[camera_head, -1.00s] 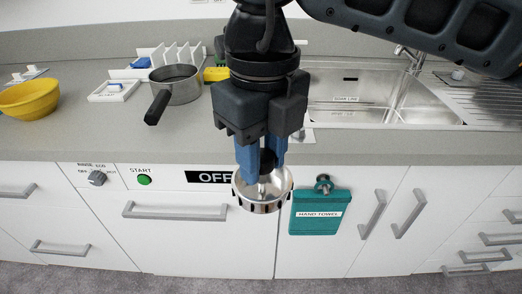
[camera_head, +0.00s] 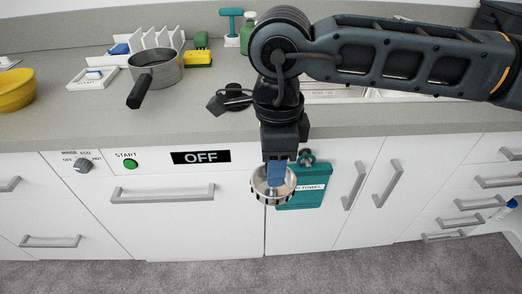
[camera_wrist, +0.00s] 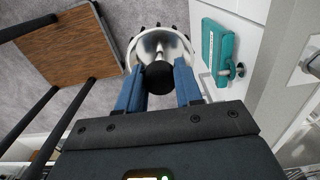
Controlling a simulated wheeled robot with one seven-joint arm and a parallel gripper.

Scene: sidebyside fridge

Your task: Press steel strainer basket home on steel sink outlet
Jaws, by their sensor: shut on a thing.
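The steel strainer basket (camera_head: 273,187) hangs in front of the dishwasher and cabinet fronts, below the counter edge. My gripper (camera_head: 277,172) points down with its blue fingers shut on the basket's knob. In the wrist view the fingers of my gripper (camera_wrist: 160,85) are on either side of a black knob, with the round steel strainer basket (camera_wrist: 160,45) beyond. The steel sink (camera_head: 345,98) is mostly hidden behind my arm. The sink outlet is not visible in any current view.
A teal hand towel (camera_head: 305,190) hangs on a hook right behind the basket. A saucepan (camera_head: 155,72), a yellow bowl (camera_head: 14,90) and a yellow sponge (camera_head: 198,58) are on the counter. Cabinet handles (camera_head: 354,185) stick out at right. The wrist view shows a brown wooden top (camera_wrist: 68,45).

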